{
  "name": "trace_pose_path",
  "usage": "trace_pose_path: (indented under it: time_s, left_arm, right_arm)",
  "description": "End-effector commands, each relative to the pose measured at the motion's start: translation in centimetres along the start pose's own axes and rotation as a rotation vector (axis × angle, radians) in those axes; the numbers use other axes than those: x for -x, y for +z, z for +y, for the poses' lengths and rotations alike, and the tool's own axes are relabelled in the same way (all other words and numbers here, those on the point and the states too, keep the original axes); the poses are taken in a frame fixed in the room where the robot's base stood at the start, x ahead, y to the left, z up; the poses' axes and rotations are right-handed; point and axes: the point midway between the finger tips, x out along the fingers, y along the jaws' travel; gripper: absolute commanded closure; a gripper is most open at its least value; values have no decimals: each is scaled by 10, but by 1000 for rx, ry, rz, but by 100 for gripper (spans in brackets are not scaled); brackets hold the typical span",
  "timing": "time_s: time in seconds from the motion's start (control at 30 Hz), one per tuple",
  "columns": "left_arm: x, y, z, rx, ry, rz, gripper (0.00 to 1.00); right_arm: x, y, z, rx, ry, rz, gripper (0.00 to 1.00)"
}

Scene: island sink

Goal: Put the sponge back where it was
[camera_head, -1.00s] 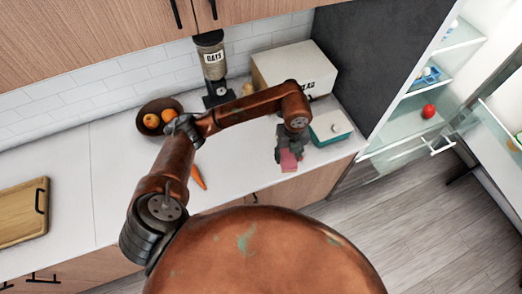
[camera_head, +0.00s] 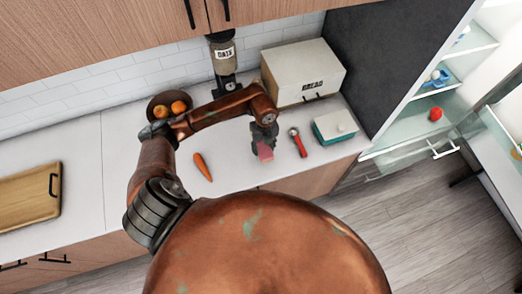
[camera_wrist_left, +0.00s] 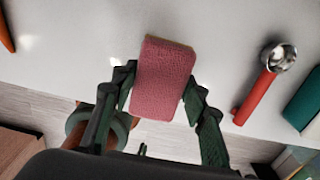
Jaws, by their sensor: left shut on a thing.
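The sponge (camera_head: 264,152) is a pink-red block held in my left gripper (camera_head: 262,143), over the front part of the white counter in the head view. In the left wrist view the sponge (camera_wrist_left: 162,78) sits between the two fingers of my left gripper (camera_wrist_left: 158,105), which are shut on it. I cannot tell exactly how far the sponge is above the counter. My right gripper is not in view.
A red-handled scoop (camera_head: 299,143) lies right of the gripper, beside a teal-and-white box (camera_head: 335,127). A carrot (camera_head: 203,167) lies to the left. Behind are a bread box (camera_head: 303,72), an oats dispenser (camera_head: 223,62) and a fruit bowl (camera_head: 160,107). A cutting board (camera_head: 30,195) is far left.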

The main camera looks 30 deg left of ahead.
Motion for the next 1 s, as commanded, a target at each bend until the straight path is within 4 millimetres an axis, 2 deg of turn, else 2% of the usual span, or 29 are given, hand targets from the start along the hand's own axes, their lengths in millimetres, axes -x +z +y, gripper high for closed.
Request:
trace_pose_path:
  time_s: [0.23,0.5,0.83,0.87,1.0]
  left_arm:
    - [-13,7,9,2,2,1,78]
    - [-44,8,9,-1,-1,0,78]
    - [-49,8,9,-1,-1,-1,78]
    - [-49,8,9,-1,-1,-1,58]
    - [-48,8,9,-1,-1,0,48]
  right_arm:
    - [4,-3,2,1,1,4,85]
    - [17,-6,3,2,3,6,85]
    - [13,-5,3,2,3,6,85]
    - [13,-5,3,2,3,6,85]
    - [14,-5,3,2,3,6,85]
